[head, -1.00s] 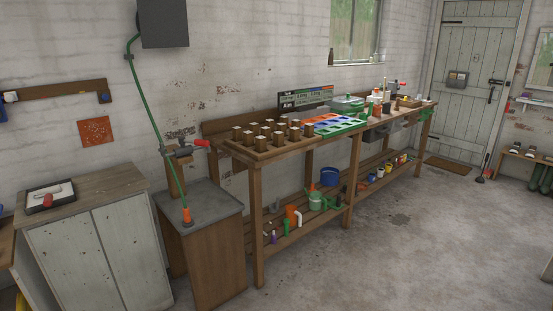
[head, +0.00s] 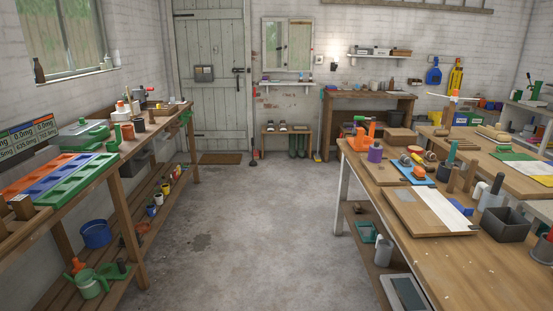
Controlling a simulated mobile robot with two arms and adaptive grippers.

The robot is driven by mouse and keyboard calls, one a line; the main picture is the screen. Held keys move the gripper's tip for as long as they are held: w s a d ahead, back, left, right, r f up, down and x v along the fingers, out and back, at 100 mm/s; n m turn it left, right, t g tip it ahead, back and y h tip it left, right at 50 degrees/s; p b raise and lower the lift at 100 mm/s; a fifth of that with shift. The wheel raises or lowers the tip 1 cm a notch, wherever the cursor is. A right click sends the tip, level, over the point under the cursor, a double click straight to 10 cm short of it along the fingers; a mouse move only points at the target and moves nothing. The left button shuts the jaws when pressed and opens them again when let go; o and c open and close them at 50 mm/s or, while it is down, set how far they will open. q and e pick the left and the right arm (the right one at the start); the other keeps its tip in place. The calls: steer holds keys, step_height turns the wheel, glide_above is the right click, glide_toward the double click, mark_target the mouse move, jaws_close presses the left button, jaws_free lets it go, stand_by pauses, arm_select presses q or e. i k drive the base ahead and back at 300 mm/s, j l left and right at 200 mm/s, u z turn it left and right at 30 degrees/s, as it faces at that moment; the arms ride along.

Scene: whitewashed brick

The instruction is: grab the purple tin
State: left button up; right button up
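A small purple cylinder (head: 375,153), which looks like the purple tin, stands upright near the far left corner of the wooden workbench (head: 450,262) on the right. An orange tool (head: 363,131) stands just behind it and partly beside it. Neither of my grippers is in view.
Open concrete floor (head: 265,235) lies between the right workbench and the long left bench (head: 118,165). A blue board (head: 411,172), a wooden board with a white strip (head: 432,212) and a dark grey box (head: 505,222) are on the right workbench. A door (head: 212,85) is at the back.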

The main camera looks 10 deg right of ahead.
mark_target(375, 153)
steer(key=i+z, duration=0.3)
steer(key=i, duration=0.7)
steer(key=i+j+z, duration=0.1)
steer(key=i+z, duration=0.2)
steer(key=i, duration=0.7)
